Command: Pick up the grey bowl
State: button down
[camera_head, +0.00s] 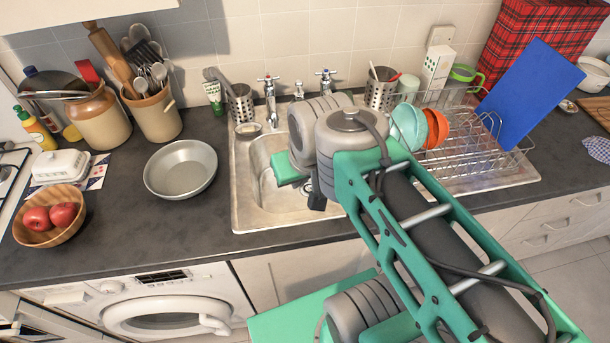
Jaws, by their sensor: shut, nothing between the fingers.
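The grey bowl (180,169) is a wide, shallow, metallic bowl. It stands upright and looks empty on the dark counter, left of the sink. My gripper (317,194) is over the sink basin, to the right of the bowl and well apart from it. Only a small dark part of the gripper shows below my wrist; the rest is hidden by my arm. It is shut and holds nothing.
The sink (247,197) and dish rack (470,150) are right of the bowl. A wooden fruit bowl (45,238), butter dish (61,167) and utensil crock (153,115) stand left of and behind it. A washer (160,312) is below. Counter in front of the bowl is clear.

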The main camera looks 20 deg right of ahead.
aim_at(182, 169)
jog(key=u, duration=0.55)
jog(key=k, duration=0.65)
jog(key=u, duration=1.2)
jog(key=i, duration=1)
jog(key=z, duration=0.4)
